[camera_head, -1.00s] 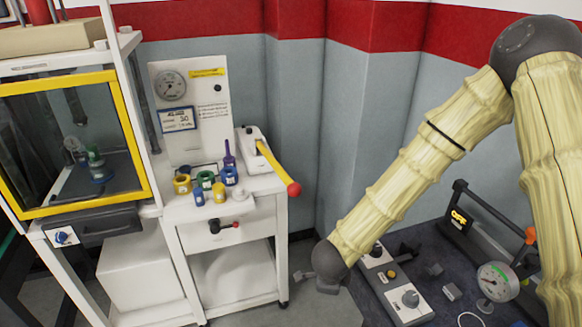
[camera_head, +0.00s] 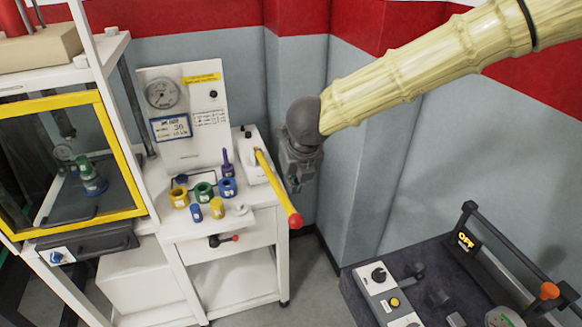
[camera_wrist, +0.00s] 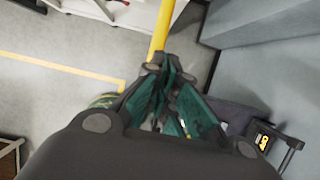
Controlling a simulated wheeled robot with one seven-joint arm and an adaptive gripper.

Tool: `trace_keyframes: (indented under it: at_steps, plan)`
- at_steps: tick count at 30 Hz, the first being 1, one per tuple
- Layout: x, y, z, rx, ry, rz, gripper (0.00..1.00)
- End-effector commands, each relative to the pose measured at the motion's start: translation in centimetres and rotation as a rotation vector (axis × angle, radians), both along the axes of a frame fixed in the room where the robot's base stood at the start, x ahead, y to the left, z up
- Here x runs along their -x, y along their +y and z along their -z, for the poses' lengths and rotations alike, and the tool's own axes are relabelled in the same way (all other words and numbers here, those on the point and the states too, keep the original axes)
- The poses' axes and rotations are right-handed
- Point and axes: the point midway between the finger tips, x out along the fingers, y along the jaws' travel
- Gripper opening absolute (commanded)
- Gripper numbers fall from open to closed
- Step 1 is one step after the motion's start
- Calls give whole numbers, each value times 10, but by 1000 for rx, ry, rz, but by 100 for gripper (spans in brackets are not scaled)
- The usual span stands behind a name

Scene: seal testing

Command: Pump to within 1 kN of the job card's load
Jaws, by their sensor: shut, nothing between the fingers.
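The pump lever (camera_head: 276,183) is a yellow bar with a red knob (camera_head: 295,221), sloping down to the right from a white pump body (camera_head: 255,160) on the cart. A round dial gauge (camera_head: 163,94) is on the white panel; its reading is too small to tell. The blue-framed job card (camera_head: 171,128) hangs below it, its number not clearly legible. My gripper (camera_head: 294,186) is shut and empty, just right of the lever. In the wrist view, my gripper's fingers (camera_wrist: 172,98) are together and the yellow lever (camera_wrist: 163,30) runs up beyond them.
Several coloured rings and cylinders, including a green ring (camera_head: 204,191), stand on the cart top (camera_head: 205,222). A yellow-framed guard (camera_head: 128,150) is on the press at left. A dark bench (camera_head: 365,312) with a control box is at lower right. The wall is close behind.

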Motion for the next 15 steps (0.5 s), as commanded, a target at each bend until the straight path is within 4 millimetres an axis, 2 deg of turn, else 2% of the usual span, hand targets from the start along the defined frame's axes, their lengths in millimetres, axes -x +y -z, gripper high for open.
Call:
trace_keyframes:
  at_steps: [7,15]
  plan:
    - [5,9,9,0,-9,-12,0]
    - [-16,15,46,-1,-1,-15,0]
